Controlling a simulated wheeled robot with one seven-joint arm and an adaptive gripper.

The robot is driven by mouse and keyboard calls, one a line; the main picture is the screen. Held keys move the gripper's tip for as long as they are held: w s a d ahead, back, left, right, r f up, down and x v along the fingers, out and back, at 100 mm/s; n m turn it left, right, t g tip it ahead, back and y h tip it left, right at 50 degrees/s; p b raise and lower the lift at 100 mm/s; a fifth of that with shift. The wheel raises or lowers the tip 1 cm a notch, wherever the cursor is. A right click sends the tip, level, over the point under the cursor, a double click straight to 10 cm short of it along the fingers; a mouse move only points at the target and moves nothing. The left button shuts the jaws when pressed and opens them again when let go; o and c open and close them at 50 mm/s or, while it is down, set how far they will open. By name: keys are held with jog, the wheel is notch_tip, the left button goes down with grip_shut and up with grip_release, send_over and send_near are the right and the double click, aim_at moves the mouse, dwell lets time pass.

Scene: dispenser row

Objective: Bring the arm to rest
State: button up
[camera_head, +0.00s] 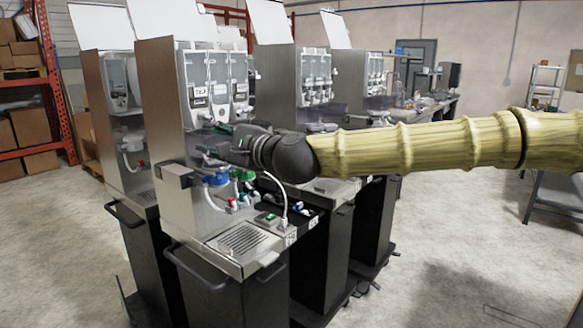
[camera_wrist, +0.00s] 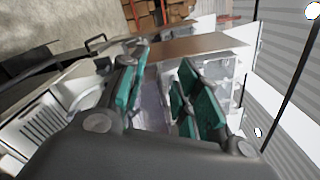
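My arm, with a yellow bamboo-like surface, reaches in from the right edge of the head view, roughly level. It ends in my dark gripper (camera_head: 207,139), in front of the nearest dispenser (camera_head: 160,95), above its drip tray. The two fingers point left and stand apart. In the wrist view, my gripper (camera_wrist: 162,85) shows its green-padded fingers spread, with nothing held between them. Whether the fingertips touch the dispenser cannot be told.
Clear canisters (camera_head: 215,85) sit above the gripper. Blue and green-topped parts (camera_head: 216,178), a white hose and a slotted drip tray (camera_head: 243,238) lie below. More dispensers stand behind. Orange shelving (camera_head: 55,90) is at left. Floor at right (camera_head: 455,235) is open, beside a grey table (camera_head: 556,190).

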notch_tip(320, 180, down, 28)
jog(key=s+n+g+h, duration=0.2)
jog(key=g+h, duration=0.1)
jog(key=s+d+f+n+g+h, duration=0.15)
jog(key=s+f, duration=0.25)
jog(key=f, duration=0.5)
jog(key=s+d+f+n+h, duration=0.1)
jog(key=s+d+f, duration=0.2)
jog(key=f, duration=0.5)
jog(key=s+d+f+n+g+h, duration=0.1)
jog(key=s+d+f, duration=0.25)
jog(key=f, duration=0.55)
jog(key=s+d+f+n+g+h, duration=0.3)
jog(key=s+d+f+h, duration=0.1)
jog(key=s+d+f, duration=0.9)
jog(key=s+d+f+n+g+h, duration=0.1)
jog(key=s+d+f+n, duration=0.1)
jog(key=s+d, duration=0.6)
jog(key=s+d+f+n+g+h, duration=0.1)
jog(key=s+d+f+n+h, duration=0.1)
jog(key=s+d+f, duration=0.3)
jog(key=s+d, duration=0.3)
jog(key=d, duration=0.2)
jog(key=shift+s, duration=0.35)
jog(key=shift+a+n+g+h, duration=0.1)
jog(key=shift+n+g+h, duration=0.15)
